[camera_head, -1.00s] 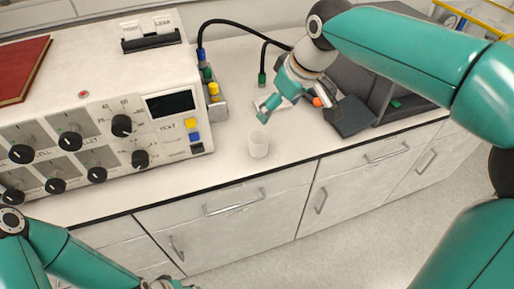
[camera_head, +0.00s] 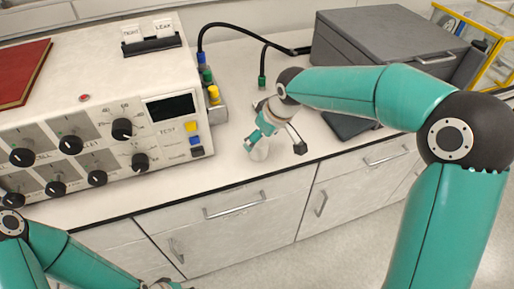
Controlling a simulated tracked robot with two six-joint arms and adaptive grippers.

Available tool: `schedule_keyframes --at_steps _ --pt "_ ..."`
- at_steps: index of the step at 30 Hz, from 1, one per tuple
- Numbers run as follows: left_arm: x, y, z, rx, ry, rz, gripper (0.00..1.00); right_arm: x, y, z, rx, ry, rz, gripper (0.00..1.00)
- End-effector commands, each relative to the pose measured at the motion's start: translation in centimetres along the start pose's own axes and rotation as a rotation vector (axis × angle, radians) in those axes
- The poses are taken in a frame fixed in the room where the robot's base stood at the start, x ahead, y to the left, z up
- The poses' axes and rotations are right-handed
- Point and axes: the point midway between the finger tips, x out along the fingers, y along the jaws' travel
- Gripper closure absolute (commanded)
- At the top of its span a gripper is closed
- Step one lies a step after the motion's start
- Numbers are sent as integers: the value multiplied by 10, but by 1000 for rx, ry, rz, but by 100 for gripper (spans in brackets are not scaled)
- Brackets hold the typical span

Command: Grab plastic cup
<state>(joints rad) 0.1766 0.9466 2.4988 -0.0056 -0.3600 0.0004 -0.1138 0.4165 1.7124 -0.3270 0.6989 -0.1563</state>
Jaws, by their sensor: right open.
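The plastic cup (camera_head: 260,153) is small and whitish. It stands on the white counter (camera_head: 225,165) near its front edge, right of the control box. My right gripper (camera_head: 272,147) is open at the cup, with a teal finger at the cup's left and a dark finger to its right. The gripper covers the cup's upper part, and I cannot tell whether it touches the cup. My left gripper (camera_head: 168,285) shows only a small part at the bottom edge, and its jaws cannot be made out.
A white control box (camera_head: 100,90) with black knobs fills the left of the counter, with a red book (camera_head: 22,72) on top. Black hoses (camera_head: 245,30) rise behind the cup. A grey case (camera_head: 385,40) and a yellow-framed box (camera_head: 490,50) stand at the back right.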

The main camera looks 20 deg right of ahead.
Motion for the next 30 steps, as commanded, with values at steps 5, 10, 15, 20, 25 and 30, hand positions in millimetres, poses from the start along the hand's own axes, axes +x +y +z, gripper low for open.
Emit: schedule_keyframes --at_steps 5,10,15,20,25,30 --pt "-3 1 0 0 0 0 60 22 0 0 -1 -2 0 15" --pt "-3 1 0 0 0 0 60 25 0 0 -2 0 0 15" --pt "-3 1 0 0 0 0 60 25 0 0 -2 0 0 25" --pt "-3 1 0 0 0 0 60 25 0 0 -2 0 0 52" --pt "-3 1 0 0 0 0 60 25 0 -1 -2 1 0 70" --pt "-3 1 0 0 0 0 60 25 -1 -1 -2 1 0 70"
